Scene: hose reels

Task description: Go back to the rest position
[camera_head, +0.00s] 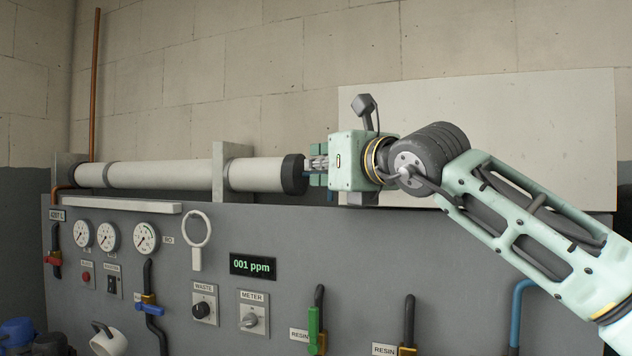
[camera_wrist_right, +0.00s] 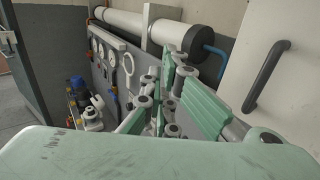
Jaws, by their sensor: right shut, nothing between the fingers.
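My right gripper (camera_head: 318,171) is in the middle of the head view, at the dark end cap of a long white cylinder (camera_head: 160,175). Its fingers are shut and hold nothing. I cannot tell whether they touch the cap (camera_head: 293,174). In the right wrist view the mint-green fingers (camera_wrist_right: 180,100) show in front of the panel, with the cylinder (camera_wrist_right: 150,31) and its black cap (camera_wrist_right: 198,42) behind them. My left gripper is in neither view.
The grey panel (camera_head: 350,245) carries gauges (camera_head: 108,236), a 001 ppm display (camera_head: 253,265), knobs (camera_head: 249,319) and valve handles (camera_head: 313,330). A white ring handle (camera_head: 195,230) hangs on it. A pale board (camera_head: 520,120) stands behind my right arm. Dark and blue items (camera_head: 20,335) are at lower left.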

